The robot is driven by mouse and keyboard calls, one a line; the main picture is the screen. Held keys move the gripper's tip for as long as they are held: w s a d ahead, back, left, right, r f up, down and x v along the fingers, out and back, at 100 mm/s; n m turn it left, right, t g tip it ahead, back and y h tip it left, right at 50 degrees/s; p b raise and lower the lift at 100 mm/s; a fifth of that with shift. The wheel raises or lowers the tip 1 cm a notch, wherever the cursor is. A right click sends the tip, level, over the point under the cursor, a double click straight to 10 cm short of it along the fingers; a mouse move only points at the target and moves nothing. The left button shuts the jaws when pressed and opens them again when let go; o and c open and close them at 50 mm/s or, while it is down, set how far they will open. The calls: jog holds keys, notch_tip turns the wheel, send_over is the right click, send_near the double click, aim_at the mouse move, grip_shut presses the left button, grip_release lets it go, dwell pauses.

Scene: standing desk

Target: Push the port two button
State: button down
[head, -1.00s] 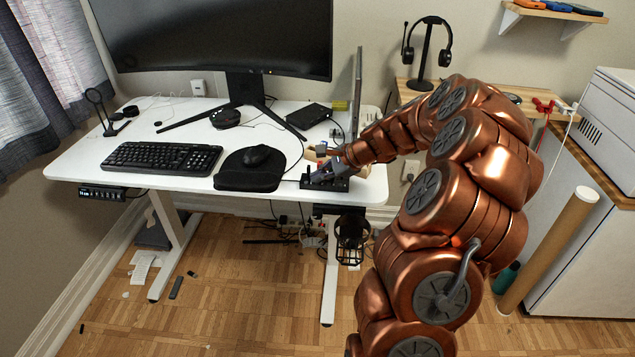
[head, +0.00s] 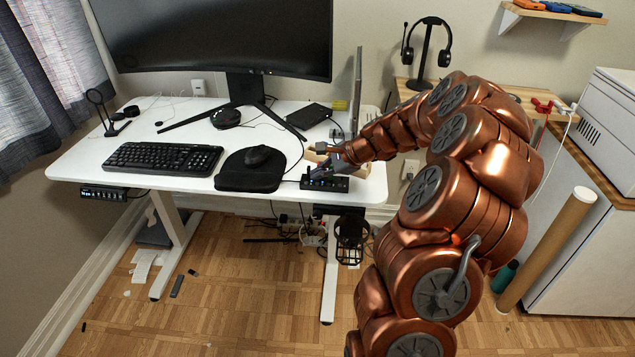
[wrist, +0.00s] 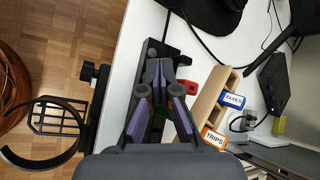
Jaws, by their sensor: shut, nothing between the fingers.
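The black port box (head: 325,184) lies near the right front edge of the white desk, with small bluish marks along its front. My gripper (head: 322,168) is shut and empty, its tip over or just behind the box in the head view. In the wrist view my gripper (wrist: 160,72) points along the black box (wrist: 184,57), covering much of its top. A small green spot shows between the finger links. The labels and the port two button cannot be made out, and whether the fingertips touch the box cannot be told.
A wooden holder (wrist: 211,96) with "TAXES" and "TRIPS" tags stands right beside the box. A red item (wrist: 191,89) lies between them. The mouse pad (head: 235,180), mouse and keyboard (head: 162,158) are to the left. A thin upright panel (head: 356,92) stands behind.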

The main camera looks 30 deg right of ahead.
aim_at(319, 185)
notch_tip(319, 185, up, 6)
jog(key=p, duration=0.4)
jog(key=shift+p, duration=0.3)
dwell(0.4)
jog(key=s+a+r+n+g+p, duration=0.1)
jog(key=s+a+r+n+g, duration=0.2)
jog(key=a, duration=0.5)
jog(key=s+a+r+n+p, duration=0.25)
jog(key=s+a+n, duration=0.2)
jog(key=a, duration=0.25)
jog(key=s+a+r+n+g+p, duration=0.1)
jog(key=s+a+r+n+g, duration=0.1)
jog(key=s+a+r+n, duration=0.45)
jog(key=s+a+n+g+h+p, duration=0.1)
jog(key=s+n+g+h+p, duration=0.1)
jog(key=s, duration=0.9)
jog(key=s+a+n+g+h+p, duration=0.1)
jog(key=s+n, duration=0.3)
jog(key=s, duration=0.8)
jog(key=shift+s+a+r+n+g+h+p, duration=0.15)
jog(key=shift+a+r+n+g+h+p, duration=0.2)
jog(key=shift+g+h+p, duration=0.5)
jog(key=shift+f, duration=0.1)
